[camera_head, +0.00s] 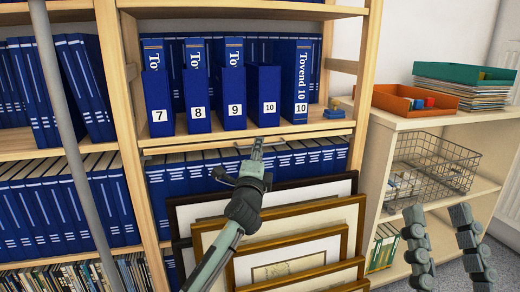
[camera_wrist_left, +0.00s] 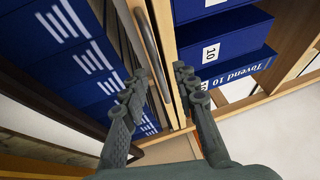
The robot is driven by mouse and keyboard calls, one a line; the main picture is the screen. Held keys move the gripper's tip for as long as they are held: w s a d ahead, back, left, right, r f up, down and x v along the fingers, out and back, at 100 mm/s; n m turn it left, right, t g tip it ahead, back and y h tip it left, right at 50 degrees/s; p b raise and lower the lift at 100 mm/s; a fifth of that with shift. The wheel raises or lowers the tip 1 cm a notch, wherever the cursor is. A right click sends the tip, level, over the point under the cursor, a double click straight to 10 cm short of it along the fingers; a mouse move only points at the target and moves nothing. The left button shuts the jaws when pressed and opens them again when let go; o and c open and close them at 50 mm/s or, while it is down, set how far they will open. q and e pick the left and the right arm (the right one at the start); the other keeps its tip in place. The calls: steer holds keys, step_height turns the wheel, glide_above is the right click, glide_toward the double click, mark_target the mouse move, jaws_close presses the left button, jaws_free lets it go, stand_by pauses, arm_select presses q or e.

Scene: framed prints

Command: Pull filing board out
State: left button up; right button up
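The filing board (camera_head: 185,147) shows as a thin pale wooden edge just under the shelf of numbered blue binders. In the left wrist view, a grey bar handle (camera_wrist_left: 150,45) runs along the pale wooden edge. My left gripper (camera_head: 256,150) is at the middle of this edge. In the left wrist view, its two fingers (camera_wrist_left: 160,82) are apart, with the handle between them; I cannot tell whether they touch it. My right gripper (camera_head: 440,212) is open and empty at the lower right, in front of the low shelf.
Blue binders (camera_head: 235,95) stand above the board, with more blue files (camera_head: 180,175) below. Framed prints (camera_head: 290,255) lean against the bookcase under my left gripper. A low white shelf (camera_head: 440,120) at the right holds an orange tray (camera_head: 400,100) and a wire basket (camera_head: 430,165).

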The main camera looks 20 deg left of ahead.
arm_select(q)
steer(key=shift+x, duration=1.4)
steer(key=shift+f, duration=0.1)
jaws_close()
